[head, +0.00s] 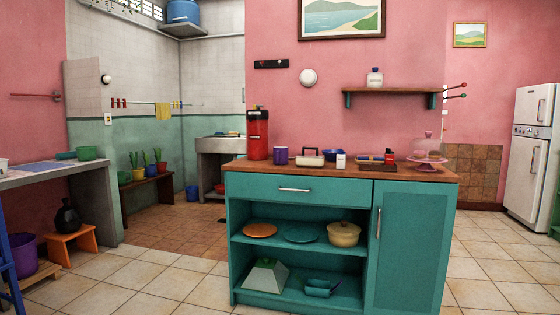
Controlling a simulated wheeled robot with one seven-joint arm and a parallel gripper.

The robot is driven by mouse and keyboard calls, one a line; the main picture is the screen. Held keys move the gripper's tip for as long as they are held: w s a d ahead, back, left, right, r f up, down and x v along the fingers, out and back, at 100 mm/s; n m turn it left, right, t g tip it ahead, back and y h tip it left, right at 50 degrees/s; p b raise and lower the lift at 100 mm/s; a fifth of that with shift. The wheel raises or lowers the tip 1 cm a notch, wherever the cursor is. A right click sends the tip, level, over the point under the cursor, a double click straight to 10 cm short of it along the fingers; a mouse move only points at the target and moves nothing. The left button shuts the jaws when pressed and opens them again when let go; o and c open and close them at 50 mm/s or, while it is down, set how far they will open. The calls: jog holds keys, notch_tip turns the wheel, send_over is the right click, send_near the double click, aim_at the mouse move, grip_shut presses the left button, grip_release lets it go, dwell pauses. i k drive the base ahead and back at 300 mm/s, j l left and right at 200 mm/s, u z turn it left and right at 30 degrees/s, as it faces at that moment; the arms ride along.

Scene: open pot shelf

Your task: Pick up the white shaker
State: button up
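A small white upright object (341,161), which looks like the white shaker, stands on the wooden top of the teal counter (295,192) near its front edge. A blue pot or bowl (332,154) is just behind it to the left. A white box-like thing with a dark handle (310,158) stands to its left. Small red and dark items (368,158) lie to its right. The shaker is too small to make out its details. My gripper does not show in the head view.
A red canister (257,134) and purple cup (281,156) stand on the counter's left, a pink domed cake stand (428,152) on its right. The open shelves hold plates and a yellow pot (344,234). The tiled floor (180,285) left of the counter is clear.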

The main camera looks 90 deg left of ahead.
aim_at(341, 158)
jog(key=u, duration=2.65)
jog(key=i+l, duration=0.1)
jog(key=i, duration=0.35)
jog(key=i+l+u, duration=0.1)
jog(key=i, duration=0.35)
jog(key=i+l, duration=0.15)
jog(key=i, duration=0.3)
jog(key=i+l+u, duration=0.1)
jog(key=i, duration=0.35)
